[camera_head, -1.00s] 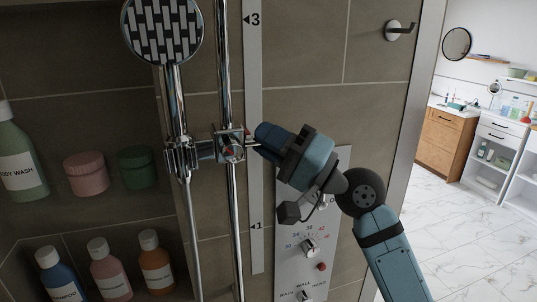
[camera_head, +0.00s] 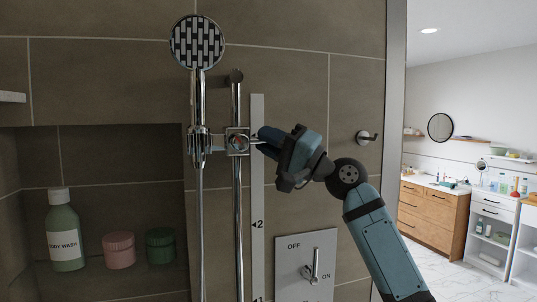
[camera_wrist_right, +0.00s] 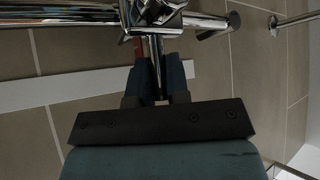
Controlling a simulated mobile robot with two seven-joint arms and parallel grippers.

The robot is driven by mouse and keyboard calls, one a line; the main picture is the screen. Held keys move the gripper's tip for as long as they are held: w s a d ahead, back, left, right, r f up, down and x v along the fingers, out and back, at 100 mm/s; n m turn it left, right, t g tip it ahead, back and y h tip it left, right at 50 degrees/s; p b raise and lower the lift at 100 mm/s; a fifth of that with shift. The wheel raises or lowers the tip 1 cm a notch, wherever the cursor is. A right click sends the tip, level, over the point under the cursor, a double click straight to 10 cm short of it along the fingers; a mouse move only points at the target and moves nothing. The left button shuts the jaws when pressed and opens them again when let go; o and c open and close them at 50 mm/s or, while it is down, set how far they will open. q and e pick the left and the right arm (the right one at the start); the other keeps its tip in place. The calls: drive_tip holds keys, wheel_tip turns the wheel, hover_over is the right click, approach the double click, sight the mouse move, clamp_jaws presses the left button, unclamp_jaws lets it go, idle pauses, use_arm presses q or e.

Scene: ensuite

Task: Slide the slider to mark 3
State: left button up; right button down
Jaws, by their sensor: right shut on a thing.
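The chrome slider (camera_head: 237,142) sits on the vertical rail (camera_head: 238,210) and carries the shower head (camera_head: 197,42). A pale scale strip (camera_head: 258,185) runs beside the rail. Mark 2 (camera_head: 257,225) shows well below the slider; mark 1 (camera_head: 257,299) is at the bottom edge. Mark 3 is not visible; my gripper covers the strip at slider height. My right gripper (camera_head: 258,141) reaches the slider from the right. In the wrist view its fingers (camera_wrist_right: 158,68) are shut on the slider's chrome lever (camera_wrist_right: 155,50). My left gripper is not in view.
A control panel (camera_head: 306,262) is below my right arm. A wall hook (camera_head: 368,138) is right of the gripper. A niche on the left holds a body wash bottle (camera_head: 64,230), a pink jar (camera_head: 119,250) and a green jar (camera_head: 160,246).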

drive_tip(key=shift+r, duration=0.35)
drive_tip(key=c, duration=1.1)
unclamp_jaws()
drive_tip(key=shift+f, duration=0.1)
drive_tip(key=shift+d+f, duration=0.15)
drive_tip(key=b+v, duration=0.4)
drive_tip(key=v, duration=0.9)
drive_tip(key=shift+s+d, duration=0.2)
drive_tip(key=shift+d, duration=0.05)
drive_tip(key=shift+f, duration=0.1)
